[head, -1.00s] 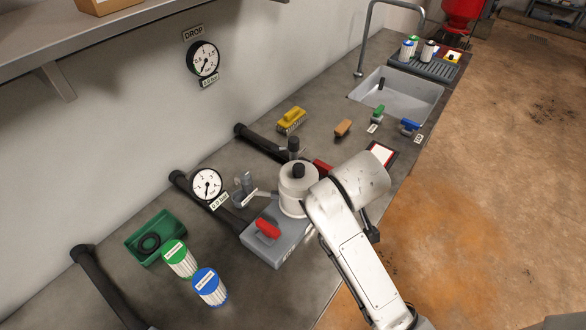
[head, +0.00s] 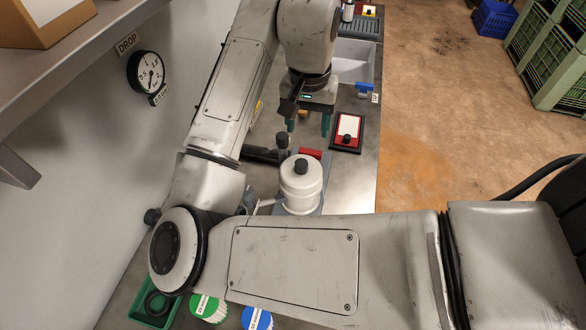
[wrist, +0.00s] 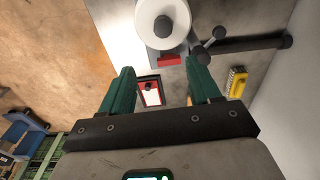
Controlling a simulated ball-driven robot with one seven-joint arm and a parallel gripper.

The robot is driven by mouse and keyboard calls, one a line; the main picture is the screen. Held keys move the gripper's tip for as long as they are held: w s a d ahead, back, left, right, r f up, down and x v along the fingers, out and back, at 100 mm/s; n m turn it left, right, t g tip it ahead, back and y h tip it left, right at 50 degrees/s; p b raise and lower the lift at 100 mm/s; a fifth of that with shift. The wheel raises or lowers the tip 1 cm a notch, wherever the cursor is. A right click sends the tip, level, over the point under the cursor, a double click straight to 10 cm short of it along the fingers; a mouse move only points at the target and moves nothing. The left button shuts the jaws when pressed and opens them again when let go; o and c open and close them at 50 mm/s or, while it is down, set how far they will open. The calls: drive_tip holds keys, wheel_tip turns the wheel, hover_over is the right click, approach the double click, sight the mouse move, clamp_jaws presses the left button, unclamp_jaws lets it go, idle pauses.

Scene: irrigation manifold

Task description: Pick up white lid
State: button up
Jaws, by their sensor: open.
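The white lid (head: 300,172) with a black knob sits on top of a white cylindrical housing (head: 298,203) on the counter. In the wrist view the lid (wrist: 162,22) shows from above at the top edge, ahead of the fingertips. My gripper (head: 308,127) has green fingers pointing down and is beyond the lid, apart from it. In the wrist view my gripper (wrist: 160,68) is open, with nothing held between its fingers. The lower part of the housing is partly hidden by my arm.
A red-framed card panel (head: 347,132) lies right of my gripper. A red handle (head: 310,153) is close behind the housing. Dark pipes and a yellow brush (wrist: 236,82) are nearby. Green (head: 208,308) and blue (head: 257,318) cartridges stand at the front. A gauge (head: 146,72) hangs on the wall.

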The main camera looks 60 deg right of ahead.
sight(301, 163)
drive_tip(key=shift+y, duration=0.3)
drive_tip(key=f, duration=0.3)
drive_tip(key=a+f+p, duration=0.1)
drive_tip(key=f, duration=0.6)
drive_tip(key=shift+w+a+f+p, duration=0.15)
drive_tip(key=shift+a+f+p, duration=0.15)
drive_tip(key=shift+f+p, duration=0.1)
clamp_jaws()
